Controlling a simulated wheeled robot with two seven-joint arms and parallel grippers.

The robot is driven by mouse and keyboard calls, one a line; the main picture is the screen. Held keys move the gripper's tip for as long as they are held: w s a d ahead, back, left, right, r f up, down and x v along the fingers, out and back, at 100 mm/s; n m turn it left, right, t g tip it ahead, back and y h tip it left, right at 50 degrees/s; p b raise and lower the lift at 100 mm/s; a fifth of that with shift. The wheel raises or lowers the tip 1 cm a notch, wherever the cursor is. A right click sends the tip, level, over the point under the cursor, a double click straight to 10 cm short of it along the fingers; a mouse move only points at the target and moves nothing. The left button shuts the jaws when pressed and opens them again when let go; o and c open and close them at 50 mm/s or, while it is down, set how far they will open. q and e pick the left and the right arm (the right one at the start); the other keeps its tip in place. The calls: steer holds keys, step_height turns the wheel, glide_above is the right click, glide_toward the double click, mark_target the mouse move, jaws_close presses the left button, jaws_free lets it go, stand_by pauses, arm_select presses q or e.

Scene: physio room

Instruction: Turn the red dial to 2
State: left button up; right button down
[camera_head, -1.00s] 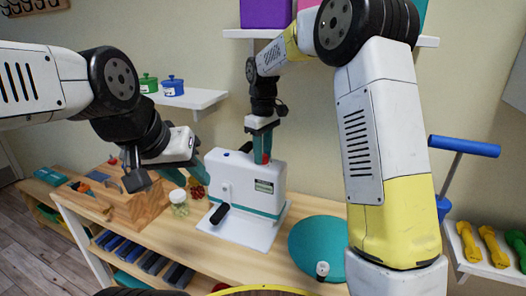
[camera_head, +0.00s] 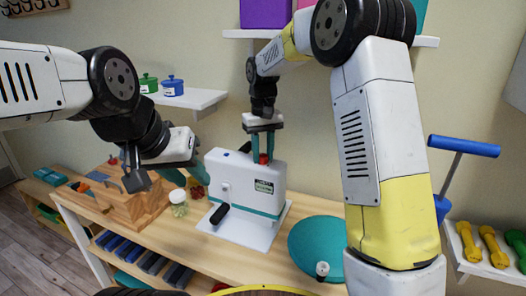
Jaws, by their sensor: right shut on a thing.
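The red dial (camera_head: 263,158) is on top of the white machine (camera_head: 228,180) on the wooden bench, near the machine's right end. My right gripper (camera_head: 263,155) points straight down from above, with its two teal fingers shut on either side of the dial. The fingers cover part of the dial, and I cannot read its setting. A small label with green on it (camera_head: 264,186) is on the machine's front, too small to read. My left gripper (camera_head: 184,175) is open and empty, left of the machine, with its teal fingers apart.
A clear jar (camera_head: 180,210) and a wooden stepped block (camera_head: 135,208) stand left of the machine. A black handle (camera_head: 219,214) sticks out from the machine's front. A teal disc (camera_head: 312,245) lies to the right. A shelf (camera_head: 205,100) with small pots is behind my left arm.

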mark_target(263, 155)
steer(key=shift+r, duration=0.1)
steer(key=c, duration=1.1)
jaws_free()
steer(key=shift+o, duration=0.2)
step_height(263, 155, up, 7)
steer(key=shift+r, duration=0.35)
